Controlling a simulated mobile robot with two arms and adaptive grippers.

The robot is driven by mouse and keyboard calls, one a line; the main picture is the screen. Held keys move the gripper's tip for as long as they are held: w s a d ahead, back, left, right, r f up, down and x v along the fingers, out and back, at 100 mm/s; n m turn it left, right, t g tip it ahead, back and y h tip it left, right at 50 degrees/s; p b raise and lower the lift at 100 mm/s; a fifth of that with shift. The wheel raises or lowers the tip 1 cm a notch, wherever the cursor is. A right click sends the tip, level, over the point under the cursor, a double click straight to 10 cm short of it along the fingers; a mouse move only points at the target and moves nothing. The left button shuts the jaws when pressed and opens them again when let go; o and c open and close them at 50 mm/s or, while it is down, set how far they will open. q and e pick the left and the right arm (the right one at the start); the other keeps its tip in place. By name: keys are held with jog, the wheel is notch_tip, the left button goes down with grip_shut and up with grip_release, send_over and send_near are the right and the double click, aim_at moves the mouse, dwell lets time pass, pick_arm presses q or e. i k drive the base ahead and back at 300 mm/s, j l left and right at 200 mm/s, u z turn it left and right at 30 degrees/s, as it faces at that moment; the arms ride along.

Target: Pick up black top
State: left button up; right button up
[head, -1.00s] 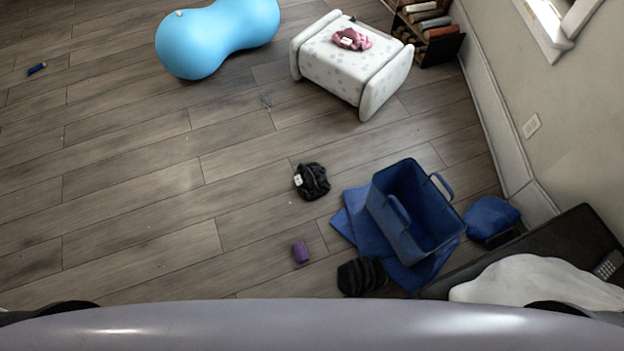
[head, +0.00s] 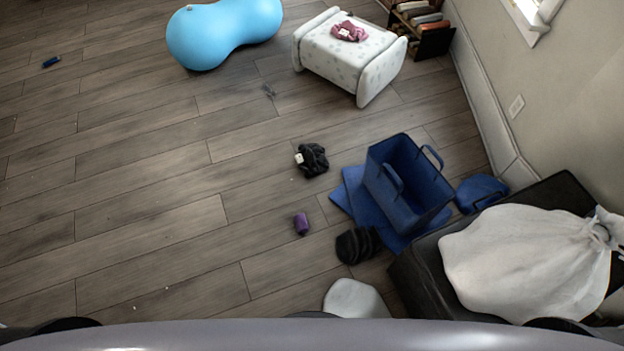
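A crumpled black cloth with a small white tag (head: 314,160) lies on the wood floor near the middle of the head view, left of the blue bin. It looks like the black top. A second dark item with ridges (head: 357,245) lies on the floor below the bin; I cannot tell exactly what it is. Neither of my grippers shows in this view, and nothing touches the black cloth.
A blue open bin with handles (head: 425,200) stands on a blue mat (head: 351,200). A purple cylinder (head: 301,224) lies nearby. A dark bench (head: 425,262) with a white sack (head: 525,258) fills the lower right. Floor to the left is mostly clear.

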aim_at(311, 159)
jog(key=k+z, duration=0.2)
jog(key=z, duration=0.2)
jog(key=k+l+z, duration=0.1)
jog(key=z, duration=0.3)
jog(key=k+l+z, duration=0.15)
jog(key=z, duration=0.25)
jog(key=i+j+z, duration=0.15)
jog(key=j+z, duration=0.25)
jog(key=j, duration=0.45)
jog(key=j+z, duration=0.4)
jog(key=j, duration=0.5)
jog(key=i, duration=0.05)
